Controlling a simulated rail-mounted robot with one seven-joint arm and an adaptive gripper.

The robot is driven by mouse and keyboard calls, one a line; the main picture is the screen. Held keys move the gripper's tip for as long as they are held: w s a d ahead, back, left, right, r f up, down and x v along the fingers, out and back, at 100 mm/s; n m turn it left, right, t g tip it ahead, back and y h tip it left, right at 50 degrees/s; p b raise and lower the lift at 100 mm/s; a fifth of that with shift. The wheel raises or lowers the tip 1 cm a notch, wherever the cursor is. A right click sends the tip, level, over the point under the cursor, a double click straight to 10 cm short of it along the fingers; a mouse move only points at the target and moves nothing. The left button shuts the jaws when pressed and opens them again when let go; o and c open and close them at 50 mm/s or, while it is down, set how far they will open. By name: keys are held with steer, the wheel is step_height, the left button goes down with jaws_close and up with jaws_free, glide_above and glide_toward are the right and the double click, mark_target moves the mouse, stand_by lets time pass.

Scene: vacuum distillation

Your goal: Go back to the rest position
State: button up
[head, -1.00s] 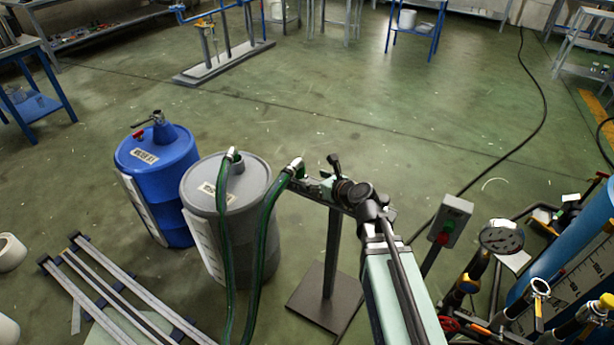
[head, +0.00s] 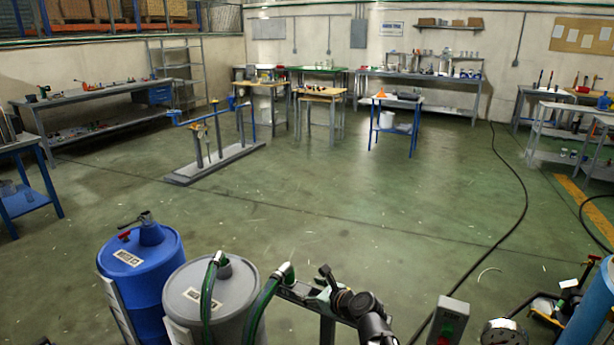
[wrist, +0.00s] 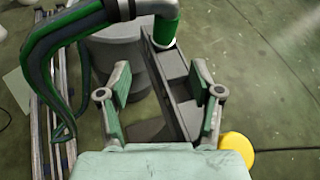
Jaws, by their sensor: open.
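My gripper (wrist: 161,88) is open in the wrist view, its two green-padded fingers spread apart with nothing held between them. Beyond and below the fingers is a grey stand (wrist: 175,100). A hose end with a metal fitting and a green band (wrist: 165,32) is at the top of the stand, just past the fingers. In the head view my gripper (head: 312,294) is low in the picture, close to the right of the green hose (head: 262,300). My arm runs off the bottom edge there, and the lower stand is cut off.
A grey drum (head: 205,290) and a blue drum (head: 140,262) stand to the left. A control box (head: 449,318) and a pressure gauge (head: 503,333) are on the right. A black cable (head: 510,225) crosses the floor.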

steer(key=s+d+f+n+g+h+p, duration=0.1)
steer(key=s+d+f+n+g+h, duration=0.2)
steer(key=s+f+n, duration=0.65)
steer(key=s+d+f+n+g+h+p, duration=0.1)
steer(key=s+d+f+n+g, duration=0.2)
steer(key=s+f+n+g, duration=0.65)
steer(key=s+d+f+n+g+h+p, duration=0.1)
steer(key=s+d+f+n, duration=0.1)
steer(key=s+f, duration=0.4)
steer(key=s+d+f+n+g+h+p, duration=0.1)
steer(key=s+d+f, duration=0.3)
steer(key=s, duration=0.8)
steer(key=s+d+f+n+g+h+p, duration=0.1)
steer(key=s+d+f+n+g+h, duration=0.1)
steer(key=s+f, duration=0.6)
steer(key=shift+s+d+n+h, duration=0.3)
steer(key=shift+s+d+n, duration=0.5)
steer(key=shift+n, duration=0.3)
